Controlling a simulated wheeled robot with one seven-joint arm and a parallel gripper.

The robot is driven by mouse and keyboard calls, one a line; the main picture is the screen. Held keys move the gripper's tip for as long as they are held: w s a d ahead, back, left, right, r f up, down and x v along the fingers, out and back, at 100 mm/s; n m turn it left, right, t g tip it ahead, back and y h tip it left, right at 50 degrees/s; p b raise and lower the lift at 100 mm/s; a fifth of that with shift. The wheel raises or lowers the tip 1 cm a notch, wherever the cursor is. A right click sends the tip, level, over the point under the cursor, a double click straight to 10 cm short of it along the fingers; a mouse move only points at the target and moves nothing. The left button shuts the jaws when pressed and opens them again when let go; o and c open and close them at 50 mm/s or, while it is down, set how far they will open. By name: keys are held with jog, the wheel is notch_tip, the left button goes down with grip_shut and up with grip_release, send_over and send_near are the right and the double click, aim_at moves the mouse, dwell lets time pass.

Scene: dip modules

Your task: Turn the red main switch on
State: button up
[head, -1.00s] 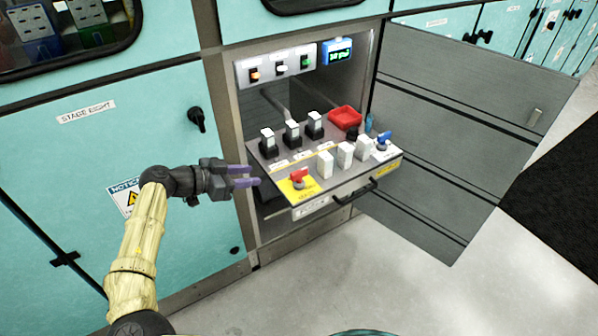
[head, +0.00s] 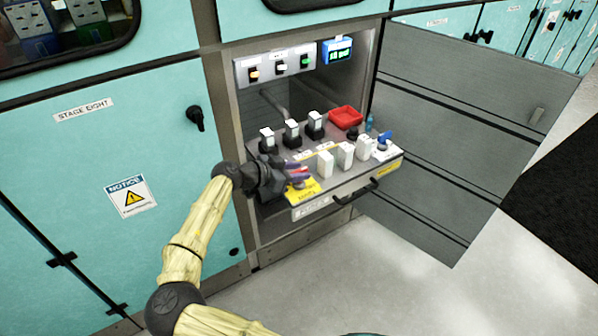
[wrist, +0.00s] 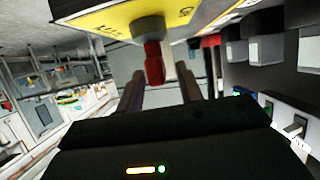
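The red main switch (head: 299,184) sits on a yellow plate (head: 311,190) at the front left corner of the pulled-out drawer panel. My gripper (head: 297,172) is at the switch, and its purple fingers partly hide it in the head view. In the wrist view the red switch knob (wrist: 154,63) hangs from the yellow plate (wrist: 105,18) on a dark base. The fingers of my gripper (wrist: 162,80) are apart, with the knob near their tips and between them, closer to the left finger. I cannot tell whether either finger touches it.
White blocks (head: 325,164) and a blue switch (head: 384,139) stand along the drawer's front. Black switches with white tops (head: 291,133) stand behind. A red tray (head: 345,117) is at the back right. The drawer handle (head: 356,191) sticks out in front. The cabinet door (head: 450,120) hangs open at right.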

jog(key=shift+w+d+f, duration=0.15)
jog(key=shift+w+d, duration=0.1)
jog(key=shift+d, duration=0.1)
grip_shut()
